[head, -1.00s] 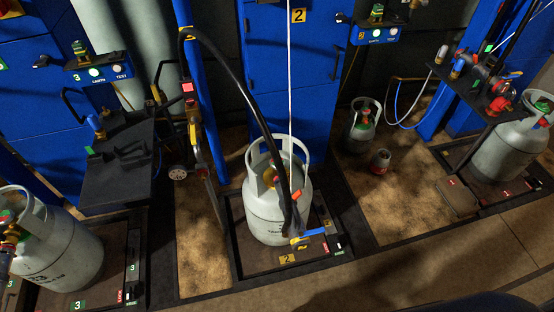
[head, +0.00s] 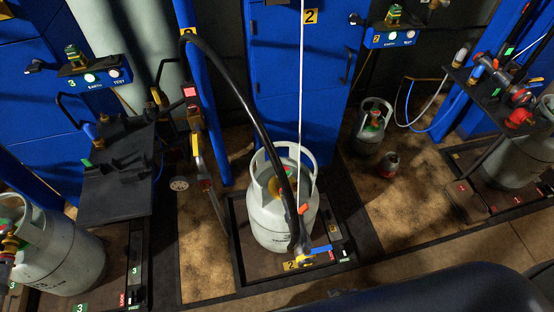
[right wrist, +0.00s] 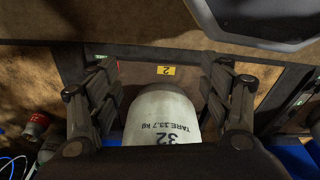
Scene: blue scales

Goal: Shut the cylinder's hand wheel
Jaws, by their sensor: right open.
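A pale grey gas cylinder (head: 270,215) stands upright on the scale marked 2 (head: 245,262) in the head view. Its top sits inside a collar, with a brass-coloured part (head: 278,187) showing through; the hand wheel itself cannot be made out clearly. A black hose (head: 262,120) with a blue-handled end (head: 312,250) hangs in front of it. In the right wrist view my right gripper (right wrist: 160,100) is open, with its fingers either side of the cylinder's lettered body (right wrist: 163,115), apart from it as far as I can tell. My left gripper is not in view.
A small cylinder (head: 370,128) and a red-topped can (head: 389,164) stand on the floor behind. A black shelf (head: 115,190) juts out at left.

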